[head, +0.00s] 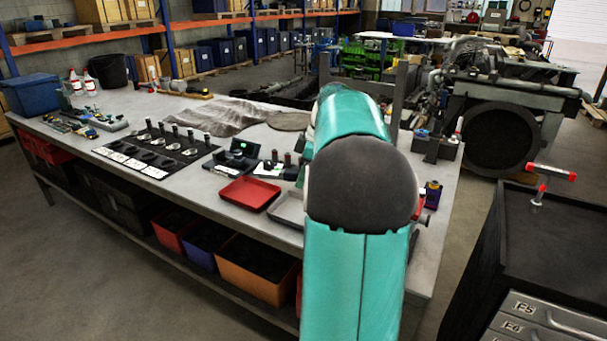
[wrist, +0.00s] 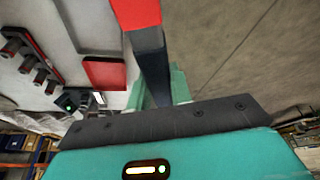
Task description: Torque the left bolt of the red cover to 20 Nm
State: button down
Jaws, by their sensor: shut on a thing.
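In the wrist view my gripper (wrist: 158,88), with teal fingers, is shut on a long bar (wrist: 150,55), dark near the fingers and red farther out. The bar runs out of the top of the picture, so its far end is hidden; I cannot tell for certain which tool it is. In the head view my own teal arm covers the gripper and the bar. I cannot make out the red cover or its left bolt in either view.
A workbench (head: 400,275) carries a red tray (head: 249,194), also in the wrist view (wrist: 105,73), and a dark mat (head: 155,151) with engine parts. A black cabinet (head: 560,240) with a red-ended T-handle (head: 552,172) stands right. An engine (head: 500,85) stands behind.

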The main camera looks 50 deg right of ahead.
jog(key=shift+s+a+n, duration=0.6)
jog(key=shift+a+n, duration=0.2)
jog(key=shift+a, duration=0.1)
jog(key=shift+s+a+n+g+y, duration=0.4)
jog(key=shift+s+a+n, duration=0.6)
jog(key=shift+a, duration=0.15)
jog(key=s+a+n, duration=0.2)
jog(key=s, duration=0.1)
jog(key=s+a+n+g, duration=0.1)
jog(key=n, duration=0.1)
jog(key=shift+s+a+y, duration=0.1)
jog(key=shift+s+y, duration=0.25)
jog(key=shift+y, duration=0.05)
jog(key=shift+w+d, duration=0.25)
jog(key=shift+w, duration=0.15)
